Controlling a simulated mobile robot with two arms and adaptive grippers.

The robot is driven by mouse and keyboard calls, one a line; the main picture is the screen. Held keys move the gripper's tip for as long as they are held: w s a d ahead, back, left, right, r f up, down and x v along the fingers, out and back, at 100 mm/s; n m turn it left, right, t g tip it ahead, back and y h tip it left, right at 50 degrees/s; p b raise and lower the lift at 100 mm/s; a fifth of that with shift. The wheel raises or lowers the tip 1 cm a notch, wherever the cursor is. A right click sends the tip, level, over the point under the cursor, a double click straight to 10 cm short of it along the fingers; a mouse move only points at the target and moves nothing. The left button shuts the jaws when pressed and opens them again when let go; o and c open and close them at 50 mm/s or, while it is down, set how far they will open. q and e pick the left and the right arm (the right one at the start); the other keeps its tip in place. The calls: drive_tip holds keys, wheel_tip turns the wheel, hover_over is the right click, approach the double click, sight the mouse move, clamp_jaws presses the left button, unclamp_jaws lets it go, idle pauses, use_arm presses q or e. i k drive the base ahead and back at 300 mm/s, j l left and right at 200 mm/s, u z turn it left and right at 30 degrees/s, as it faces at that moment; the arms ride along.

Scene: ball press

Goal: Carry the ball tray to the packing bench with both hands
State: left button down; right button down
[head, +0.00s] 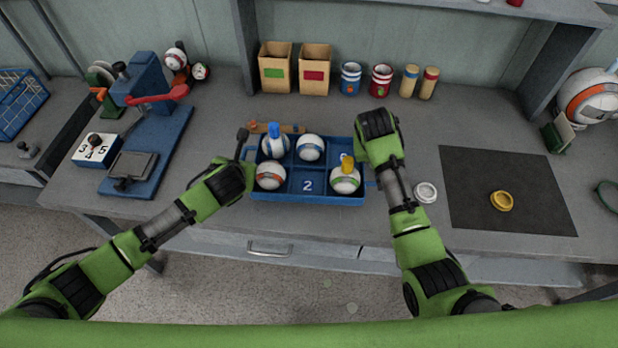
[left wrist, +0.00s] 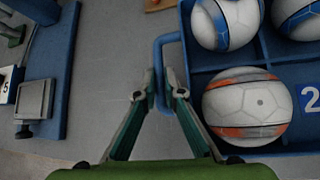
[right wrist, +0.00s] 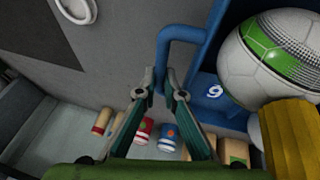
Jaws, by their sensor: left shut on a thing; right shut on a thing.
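The blue ball tray (head: 300,198) is in front of me over the grey bench; I cannot tell whether it touches the top. It holds several balls: one blue-white with a blue piece on top (head: 274,147), a plain blue-white one (head: 310,148), an orange-white one (head: 270,175) and a green-white one (head: 345,181) with a yellow piece on it. The front middle compartment, marked 2, is empty. My left gripper (left wrist: 161,88) is shut on the tray's left handle (left wrist: 158,55). My right gripper (right wrist: 160,85) is shut on its right handle (right wrist: 178,34).
A blue press (head: 145,85) stands at the left. Cardboard boxes (head: 314,70), cups and tubes line the back. Right of the tray are a white ring (head: 426,192) and a dark mat (head: 480,210) with a yellow ring (head: 501,201). A larger ball (head: 590,97) is at far right.

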sight(527, 175)
drive_tip(key=i+l+z, duration=0.2)
drive_tip(key=z, duration=0.2)
drive_tip(key=i+l+z, duration=0.25)
drive_tip(key=z, duration=0.15)
drive_tip(key=i+l+z, duration=0.2)
drive_tip(key=z, duration=0.15)
drive_tip(key=i+z, duration=0.4)
drive_tip(key=k+l, duration=0.05)
drive_tip(key=k, duration=0.05)
